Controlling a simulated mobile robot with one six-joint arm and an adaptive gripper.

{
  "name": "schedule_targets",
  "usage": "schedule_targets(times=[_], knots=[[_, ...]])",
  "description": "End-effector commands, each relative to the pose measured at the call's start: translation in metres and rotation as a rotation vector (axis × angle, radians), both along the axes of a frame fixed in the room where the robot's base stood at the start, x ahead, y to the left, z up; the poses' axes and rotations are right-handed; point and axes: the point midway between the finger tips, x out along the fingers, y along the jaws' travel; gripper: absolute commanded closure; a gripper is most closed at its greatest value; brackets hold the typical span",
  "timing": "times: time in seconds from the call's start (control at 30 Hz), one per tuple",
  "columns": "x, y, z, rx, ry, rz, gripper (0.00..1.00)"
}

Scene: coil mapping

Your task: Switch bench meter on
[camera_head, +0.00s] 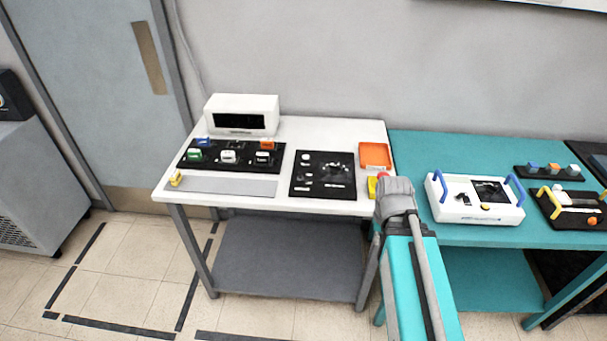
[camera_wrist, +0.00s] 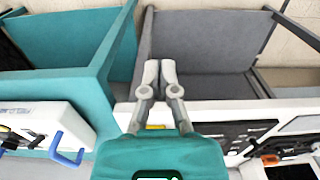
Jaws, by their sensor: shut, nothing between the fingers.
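A white box with a dark display (camera_head: 241,114), which looks like the bench meter, stands at the back left of the white table (camera_head: 335,128). Its display is dark, and no switch on it can be made out. My arm reaches up to the right front corner of the white table, and it hides my gripper in the head view. In the wrist view my gripper (camera_wrist: 159,70) has its two fingers together with nothing between them. The fingers show against the grey lower shelf, near the table's front edge. The meter is well to the left of my arm in the head view.
On the white table lie a black board with coloured blocks (camera_head: 229,156), a black panel (camera_head: 323,176), an orange tray (camera_head: 375,155) and a grey strip (camera_head: 232,185). A red and yellow item (camera_head: 372,186) is beside my arm. The teal table (camera_head: 420,145) holds a white device with blue handles (camera_head: 472,202).

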Motion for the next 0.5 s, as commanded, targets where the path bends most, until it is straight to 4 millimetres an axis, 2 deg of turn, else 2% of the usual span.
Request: schedule_targets(times=[0.5], knots=[[0.0046, 0.0024, 0.0013, 0.000, -0.001, 0.042, 1.00]])
